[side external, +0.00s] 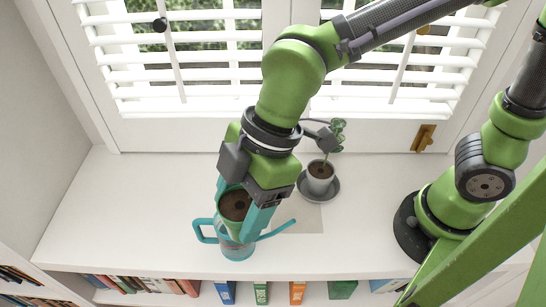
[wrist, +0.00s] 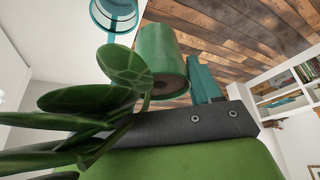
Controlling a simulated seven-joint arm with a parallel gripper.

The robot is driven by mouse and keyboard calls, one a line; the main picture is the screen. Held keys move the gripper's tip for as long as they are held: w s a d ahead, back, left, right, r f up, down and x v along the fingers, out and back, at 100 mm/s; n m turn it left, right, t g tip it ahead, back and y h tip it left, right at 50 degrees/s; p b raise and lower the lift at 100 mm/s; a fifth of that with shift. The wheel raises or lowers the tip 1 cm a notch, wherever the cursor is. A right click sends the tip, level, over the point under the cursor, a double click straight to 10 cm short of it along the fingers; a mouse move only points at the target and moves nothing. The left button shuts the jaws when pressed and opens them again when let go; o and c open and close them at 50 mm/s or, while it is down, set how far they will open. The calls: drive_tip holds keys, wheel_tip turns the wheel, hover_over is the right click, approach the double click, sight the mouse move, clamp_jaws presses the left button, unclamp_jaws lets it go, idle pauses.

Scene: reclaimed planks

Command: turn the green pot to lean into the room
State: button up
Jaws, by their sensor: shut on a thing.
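The green pot (side external: 235,204) holds brown soil with a dark hole in the middle, and no plant shows in it. My gripper (side external: 241,204), with teal fingers, is shut on the pot near the front of the white sill. The soil faces up towards the side camera; the fingers hide part of the pot's sides. In the wrist view the pot (wrist: 160,55) stands out against the plank floor, beside a teal finger (wrist: 205,85). I cannot tell whether the pot touches the sill.
A teal watering can (side external: 237,247) is close by the pot, partly hidden; it also shows in the wrist view (wrist: 115,14). A grey potted plant (side external: 320,178) stands behind right; leaves (wrist: 95,100) crowd the wrist camera. Shutters line the back. The left sill (side external: 120,210) is clear.

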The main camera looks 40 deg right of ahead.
sight(227, 204)
drive_tip(key=r, duration=0.2)
drive_tip(key=w+r, duration=0.1)
drive_tip(key=r, duration=0.1)
drive_tip(key=shift+d, duration=0.3)
drive_tip(key=w+d+m+t, duration=0.1)
drive_tip(key=w+d+m, duration=0.3)
drive_tip(key=w+d, duration=0.9)
drive_tip(key=shift+h, duration=0.3)
drive_tip(key=f, duration=1.5)
drive_tip(key=shift+w+d+f, duration=0.1)
drive_tip(key=shift+d+f, duration=0.15)
drive_tip(key=shift+f, duration=0.1)
drive_tip(key=shift+f+t, duration=0.3)
drive_tip(key=shift+f, duration=1.35)
drive_tip(key=o, duration=1.5)
drive_tip(key=shift+c, duration=0.2)
